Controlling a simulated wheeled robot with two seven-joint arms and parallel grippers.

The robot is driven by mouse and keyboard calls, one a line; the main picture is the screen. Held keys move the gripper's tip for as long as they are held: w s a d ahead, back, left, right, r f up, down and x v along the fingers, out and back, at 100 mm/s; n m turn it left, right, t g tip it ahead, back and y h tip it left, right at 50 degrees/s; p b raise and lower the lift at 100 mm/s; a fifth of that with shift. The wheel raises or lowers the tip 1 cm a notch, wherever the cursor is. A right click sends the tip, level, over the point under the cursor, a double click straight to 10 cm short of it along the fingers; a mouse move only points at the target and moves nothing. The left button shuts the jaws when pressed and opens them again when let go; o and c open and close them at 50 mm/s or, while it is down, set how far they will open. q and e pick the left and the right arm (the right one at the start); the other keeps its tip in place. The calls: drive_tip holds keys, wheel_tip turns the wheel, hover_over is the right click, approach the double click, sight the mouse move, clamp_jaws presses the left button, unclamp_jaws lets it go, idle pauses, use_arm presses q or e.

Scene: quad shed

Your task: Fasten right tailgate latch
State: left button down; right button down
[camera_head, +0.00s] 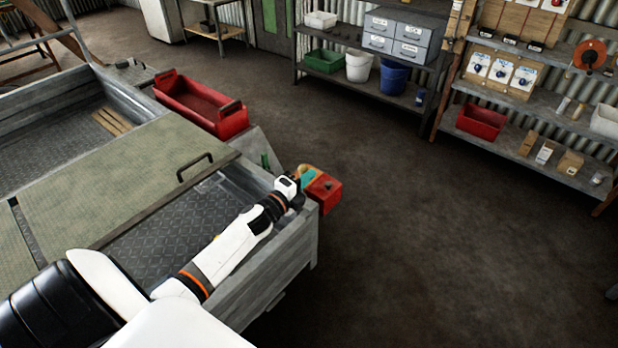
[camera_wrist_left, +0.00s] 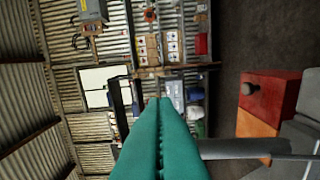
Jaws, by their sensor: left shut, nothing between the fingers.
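My left gripper (camera_head: 306,177) is at the trailer's (camera_head: 287,247) corner, at the end of my white arm. Its teal fingers also fill the lower middle of the left wrist view (camera_wrist_left: 160,135), pressed together with nothing between them. A red and orange block (camera_head: 323,191) sits at that corner, close beside the fingers. It shows at the right of the left wrist view (camera_wrist_left: 278,95) with a dark knob. A grey bar (camera_wrist_left: 255,149) runs right from behind the fingers. I cannot clearly make out the tailgate latch; the gripper and wrist cover part of the corner. My right gripper is out of view.
A red open bin (camera_head: 205,103) stands by the trailer's far side. A greenish board (camera_head: 115,175) with a black handle (camera_head: 195,166) lies across the trailer. Shelves (camera_head: 350,75) with buckets and boxes line the wall. The floor (camera_head: 430,230) right of the trailer is clear.

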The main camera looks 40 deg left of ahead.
use_arm(q)
drive_tip(key=shift+a+r, duration=0.1)
drive_tip(key=shift+a, duration=0.05)
drive_tip(key=shift+a+n, duration=0.2)
drive_tip(key=shift+n, duration=0.2)
drive_tip(key=shift+a+r, duration=0.1)
drive_tip(key=shift+w+a+r+n+p, duration=0.1)
drive_tip(key=shift+a+r+n+p, duration=0.15)
drive_tip(key=shift+a+n+p, duration=0.6)
drive_tip(key=a+f+n+b, duration=0.1)
drive_tip(key=a+n, duration=0.1)
drive_tip(key=n, duration=0.1)
drive_tip(key=a+f+n+b, duration=0.1)
drive_tip(key=a+n, duration=0.2)
drive_tip(key=n, duration=0.1)
drive_tip(key=a+f+n+b, duration=0.1)
drive_tip(key=a+n, duration=0.2)
drive_tip(key=shift+w+a+f, duration=0.1)
drive_tip(key=shift+w+a, duration=0.15)
drive_tip(key=shift+w, duration=0.05)
drive_tip(key=a+f+n+b, duration=0.1)
drive_tip(key=f+n+b, duration=0.1)
drive_tip(key=n, duration=0.1)
drive_tip(key=shift+w+a, duration=0.1)
drive_tip(key=shift+a, duration=0.25)
drive_tip(key=shift+a+f+b, duration=0.3)
drive_tip(key=shift+f+b, duration=0.15)
drive_tip(key=shift+b, duration=0.2)
